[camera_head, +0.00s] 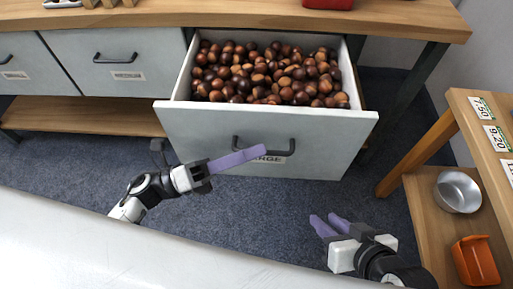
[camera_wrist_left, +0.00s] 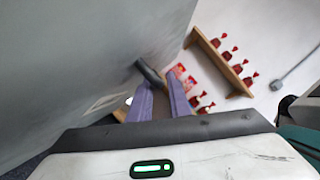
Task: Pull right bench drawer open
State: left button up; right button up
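The right bench drawer (camera_head: 190,125) stands pulled far out from under the bench top and is full of chestnuts (camera_head: 265,75). Its front carries a dark bar handle (camera_head: 280,141) and a label partly hidden by my fingers. My left gripper (camera_head: 262,151) is at the handle, its purple fingers crossing it in the head view. In the left wrist view, the handle (camera_wrist_left: 150,73) runs between the tips of the gripper (camera_wrist_left: 160,85), which look closed on it. My right gripper (camera_head: 327,222) is open and empty, low and to the right, away from the drawer.
A closed drawer (camera_head: 120,65) is left of the open one, above a wooden lower shelf (camera_head: 90,115). A wooden stand (camera_head: 425,200) at the right holds a metal bowl (camera_head: 458,191) and an orange scoop (camera_head: 476,262). A pale surface (camera_head: 90,250) spans the front.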

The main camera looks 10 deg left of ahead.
pick_arm(q)
jog(key=v, duration=0.9)
pick_arm(e)
jog(key=shift+s+d+f, duration=0.1)
jog(key=shift+s+d, duration=0.1)
jog(key=shift+d, duration=0.05)
